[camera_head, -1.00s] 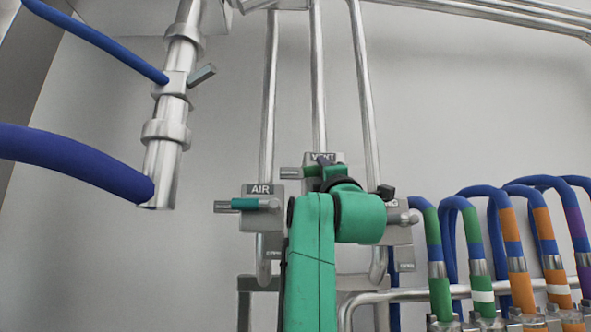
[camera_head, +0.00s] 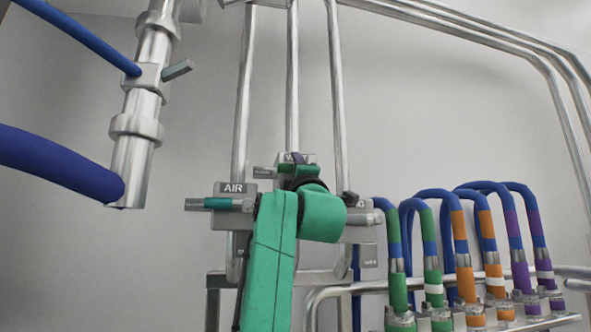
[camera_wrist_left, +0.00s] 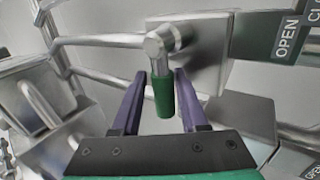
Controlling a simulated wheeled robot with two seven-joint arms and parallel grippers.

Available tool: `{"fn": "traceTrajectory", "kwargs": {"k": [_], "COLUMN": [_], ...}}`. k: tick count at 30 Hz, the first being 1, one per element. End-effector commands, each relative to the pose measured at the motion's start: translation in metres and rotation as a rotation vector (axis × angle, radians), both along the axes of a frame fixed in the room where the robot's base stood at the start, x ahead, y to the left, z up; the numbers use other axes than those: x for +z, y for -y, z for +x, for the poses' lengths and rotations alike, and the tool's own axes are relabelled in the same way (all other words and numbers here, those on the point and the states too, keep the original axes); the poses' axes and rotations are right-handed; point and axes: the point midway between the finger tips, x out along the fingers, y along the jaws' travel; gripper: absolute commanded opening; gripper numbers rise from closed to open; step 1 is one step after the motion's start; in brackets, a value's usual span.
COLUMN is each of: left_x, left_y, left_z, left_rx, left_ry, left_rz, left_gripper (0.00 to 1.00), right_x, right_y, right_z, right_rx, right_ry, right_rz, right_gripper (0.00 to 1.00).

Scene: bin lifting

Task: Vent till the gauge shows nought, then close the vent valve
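The vent valve block (camera_head: 310,158) is in the middle of the head view, its label partly covered by my left gripper (camera_head: 298,164). In the left wrist view, the valve's green-sleeved handle (camera_wrist_left: 164,97) hangs from a metal stem in front of a square metal block (camera_wrist_left: 205,65). The two purple fingers of my left gripper (camera_wrist_left: 159,84) stand on either side of the handle, with a small gap showing on each side. The gripper looks open around it. No gauge is in either view. My right gripper is not in view.
The AIR valve (camera_head: 232,203), with a teal handle, sits just left of my arm. A third valve (camera_head: 365,222) is partly hidden at right. Hoses with coloured bands (camera_head: 462,240) stand at right. A steel pipe (camera_head: 138,130) with blue hoses hangs at left.

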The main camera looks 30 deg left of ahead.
Motion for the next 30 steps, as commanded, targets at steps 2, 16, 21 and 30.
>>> {"fn": "traceTrajectory", "kwargs": {"k": [2, 16, 21, 30], "left_x": [-0.001, -0.059, -0.079, -0.083], "left_y": [0.000, 0.041, 0.062, 0.072], "left_z": [0.001, -0.052, -0.082, -0.096], "left_rx": [-0.001, -0.005, -0.003, 0.001], "left_ry": [-0.002, 0.001, 0.000, -0.003], "left_rz": [-0.001, -0.001, 0.000, -0.001], "left_gripper": [0.43, 0.43, 0.43, 0.43], "right_x": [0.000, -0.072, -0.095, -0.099], "right_y": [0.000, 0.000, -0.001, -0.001], "right_z": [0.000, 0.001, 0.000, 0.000], "right_rx": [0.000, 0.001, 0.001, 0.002], "right_ry": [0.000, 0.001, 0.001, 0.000], "right_rz": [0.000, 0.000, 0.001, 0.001], "right_gripper": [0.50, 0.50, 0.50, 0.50]}}
